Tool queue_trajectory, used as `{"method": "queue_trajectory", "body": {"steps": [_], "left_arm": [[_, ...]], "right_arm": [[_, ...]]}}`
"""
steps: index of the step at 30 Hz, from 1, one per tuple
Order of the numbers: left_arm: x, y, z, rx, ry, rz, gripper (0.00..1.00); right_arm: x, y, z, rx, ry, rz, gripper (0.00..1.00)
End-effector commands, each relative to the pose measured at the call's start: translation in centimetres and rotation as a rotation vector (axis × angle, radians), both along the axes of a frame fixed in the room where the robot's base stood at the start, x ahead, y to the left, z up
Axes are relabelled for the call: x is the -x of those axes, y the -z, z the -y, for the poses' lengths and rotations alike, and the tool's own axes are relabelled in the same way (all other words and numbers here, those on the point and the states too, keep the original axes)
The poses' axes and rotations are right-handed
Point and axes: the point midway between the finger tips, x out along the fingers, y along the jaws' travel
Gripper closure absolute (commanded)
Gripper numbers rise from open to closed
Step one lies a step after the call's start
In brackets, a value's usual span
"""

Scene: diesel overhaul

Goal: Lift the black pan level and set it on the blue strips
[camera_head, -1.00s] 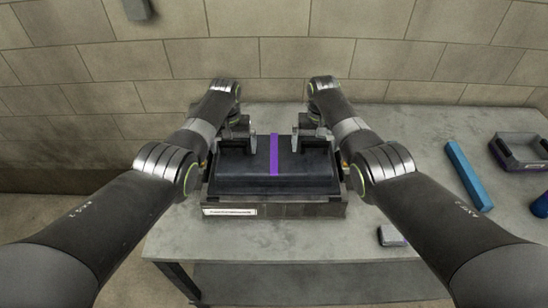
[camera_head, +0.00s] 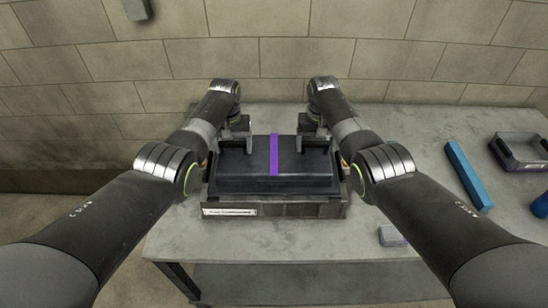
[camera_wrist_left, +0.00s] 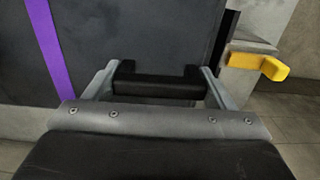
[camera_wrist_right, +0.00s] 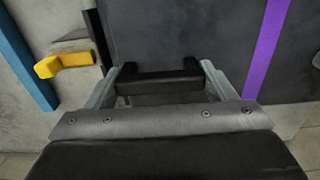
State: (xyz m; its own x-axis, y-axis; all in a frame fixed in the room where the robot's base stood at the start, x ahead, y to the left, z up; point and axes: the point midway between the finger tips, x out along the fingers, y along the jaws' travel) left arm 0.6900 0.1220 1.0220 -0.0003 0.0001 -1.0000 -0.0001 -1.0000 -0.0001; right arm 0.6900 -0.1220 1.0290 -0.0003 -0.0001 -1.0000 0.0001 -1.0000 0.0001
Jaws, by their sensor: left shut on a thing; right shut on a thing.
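The black pan (camera_head: 245,176) has a purple stripe across its middle and sits level at the grey box-like stand (camera_head: 285,209) with a white label. Whether it touches the stand is unclear. My left gripper (camera_head: 235,146) is shut on the pan's left handle, a black bar between the fingers in the left wrist view (camera_wrist_left: 155,86). My right gripper (camera_head: 312,146) is shut on the right handle, a similar black bar in the right wrist view (camera_wrist_right: 158,84). One blue strip (camera_head: 468,175) lies on the table at the right; it also shows in the right wrist view (camera_wrist_right: 24,55).
A grey tray (camera_head: 522,152) with purple marks stands at the far right. A blue object (camera_head: 541,205) is cut off at the right edge. A small grey block (camera_head: 391,236) lies near the front. Yellow tabs (camera_wrist_left: 258,66) show beside the pan.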

Motion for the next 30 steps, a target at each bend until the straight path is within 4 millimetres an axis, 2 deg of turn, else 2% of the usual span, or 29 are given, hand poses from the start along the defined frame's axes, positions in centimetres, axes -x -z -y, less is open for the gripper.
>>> {"method": "queue_trajectory", "body": {"steps": [14,30], "left_arm": [[-0.1,-0.9,0.0,0.001,0.000,0.004,0.94],[-0.2,-4.7,0.0,0.001,0.000,0.005,0.94]], "right_arm": [[-0.1,-0.9,0.0,-0.001,0.000,0.004,0.94],[-0.1,-4.7,0.0,-0.001,0.000,0.004,0.94]]}}
